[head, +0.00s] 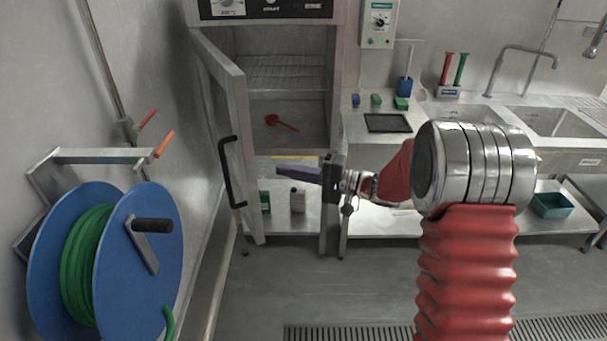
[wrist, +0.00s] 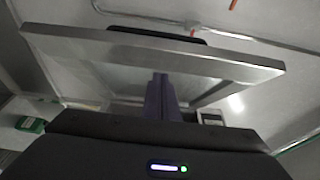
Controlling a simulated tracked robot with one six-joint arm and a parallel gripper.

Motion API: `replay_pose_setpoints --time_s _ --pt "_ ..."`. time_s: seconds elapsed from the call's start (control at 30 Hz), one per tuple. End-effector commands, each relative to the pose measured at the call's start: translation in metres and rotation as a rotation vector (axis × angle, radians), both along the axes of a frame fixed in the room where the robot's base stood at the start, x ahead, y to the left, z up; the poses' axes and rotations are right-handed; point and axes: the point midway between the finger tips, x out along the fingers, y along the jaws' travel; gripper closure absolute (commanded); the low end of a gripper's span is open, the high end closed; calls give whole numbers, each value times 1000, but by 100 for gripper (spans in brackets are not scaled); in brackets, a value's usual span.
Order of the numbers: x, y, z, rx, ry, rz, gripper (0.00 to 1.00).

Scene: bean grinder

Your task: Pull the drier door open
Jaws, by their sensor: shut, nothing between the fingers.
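The drier (head: 333,75) stands at the back, a metal cabinet with a wire shelf inside. Its door (head: 232,110) is hinged on the left and stands wide open toward me. A black bar handle (head: 230,172) is on the door's outer face. In the wrist view the door (wrist: 230,62) crosses the upper picture, with part of its dark handle (wrist: 155,35) above its edge. My gripper (head: 280,170) is shut and empty. It points left, below the drier's opening, right of the door and apart from the handle. The purple fingers (wrist: 161,95) also show in the wrist view.
A red scoop (head: 281,122) lies inside the drier. A blue hose reel (head: 150,260) with green hose stands at the left. A steel counter with sinks (head: 560,121) runs along the right. Bottles (head: 297,199) stand on the shelf below. The floor in front is clear.

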Motion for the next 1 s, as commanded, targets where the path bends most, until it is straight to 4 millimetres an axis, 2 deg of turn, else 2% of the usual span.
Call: replay_pose_setpoints --time_s 0.1,0.3,0.8,1.0 --pt "-4 18 0 -1 0 3 100" --pt "-14 37 1 -1 -1 1 100" --pt "-18 43 0 -1 0 0 100" --pt "-28 63 1 1 0 3 100"
